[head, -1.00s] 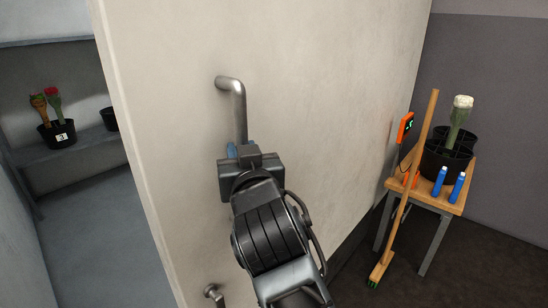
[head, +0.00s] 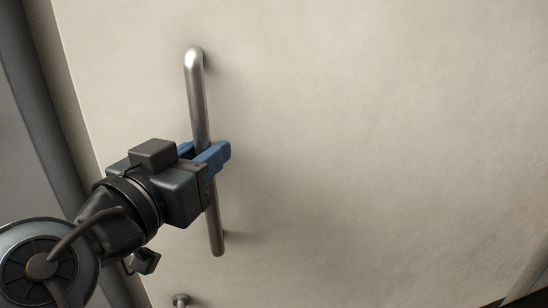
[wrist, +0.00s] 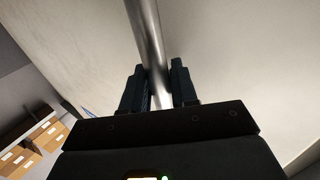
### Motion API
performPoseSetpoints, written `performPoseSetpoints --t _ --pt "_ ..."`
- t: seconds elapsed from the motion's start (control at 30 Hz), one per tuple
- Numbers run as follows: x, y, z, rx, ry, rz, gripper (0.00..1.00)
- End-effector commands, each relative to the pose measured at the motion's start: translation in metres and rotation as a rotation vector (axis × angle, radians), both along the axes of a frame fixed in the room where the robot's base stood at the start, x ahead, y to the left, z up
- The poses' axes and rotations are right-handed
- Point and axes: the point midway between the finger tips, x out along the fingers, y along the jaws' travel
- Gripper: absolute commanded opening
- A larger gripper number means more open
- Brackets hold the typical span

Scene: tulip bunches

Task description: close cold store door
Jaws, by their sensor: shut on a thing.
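The cold store door (head: 370,130) is a large cream panel that fills most of the head view. Its steel bar handle (head: 195,95) runs upright near the door's left edge. My gripper (head: 210,157) has its blue fingers shut around the middle of the handle. In the wrist view the bar (wrist: 150,50) passes between the two dark fingers (wrist: 155,88). In the head view, a grey frame or wall strip (head: 50,110) runs along the door's left edge. I cannot tell whether the door touches it.
A small metal knob (head: 181,300) sits low on the door below the handle. In the wrist view, several brown boxes (wrist: 30,148) stand on shelving at lower left. A dark strip shows at the lower right of the head view.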

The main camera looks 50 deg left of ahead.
Motion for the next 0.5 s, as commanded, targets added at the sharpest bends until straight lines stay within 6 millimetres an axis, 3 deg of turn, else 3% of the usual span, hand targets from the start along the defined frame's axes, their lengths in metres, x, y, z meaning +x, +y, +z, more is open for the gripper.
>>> performPoseSetpoints --t 0.2,0.5 --pt "-0.040 0.023 -0.001 -0.001 0.000 0.000 0.00" --pt "-0.060 0.035 0.000 -0.001 0.002 -0.003 0.00"
